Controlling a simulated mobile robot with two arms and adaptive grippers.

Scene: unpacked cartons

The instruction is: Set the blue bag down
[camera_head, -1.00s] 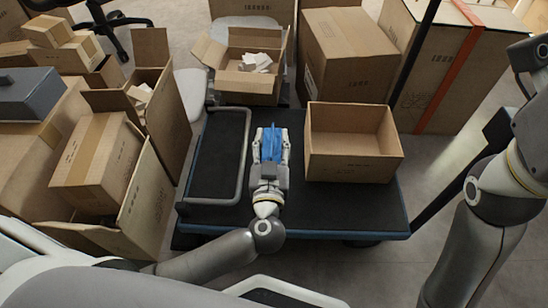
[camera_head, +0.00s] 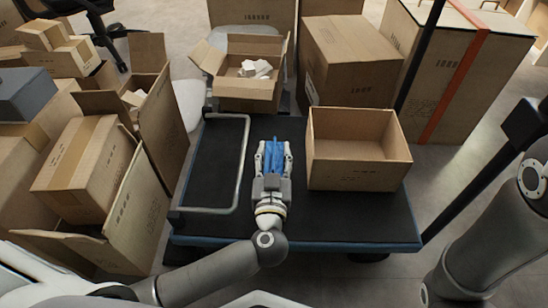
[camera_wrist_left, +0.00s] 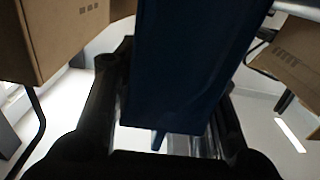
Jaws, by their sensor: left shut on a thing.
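My left gripper (camera_head: 273,160) is shut on the blue bag (camera_head: 274,153), between its two fingers above the middle of the cart. In the left wrist view the bag (camera_wrist_left: 185,65) is a dark blue shape that fills the centre between the fingers. The cart (camera_head: 330,215) has a black deck with a blue edge. I cannot tell from these views whether the bag touches the deck. My right arm shows at the right edge, but its gripper is out of view.
An open, empty carton (camera_head: 358,182) stands on the cart just right of my left gripper. A metal rail (camera_head: 243,165) runs on its left. An open carton with white pieces (camera_head: 247,95) is behind. Open cartons (camera_head: 140,215) crowd the left. The deck's front strip is bare.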

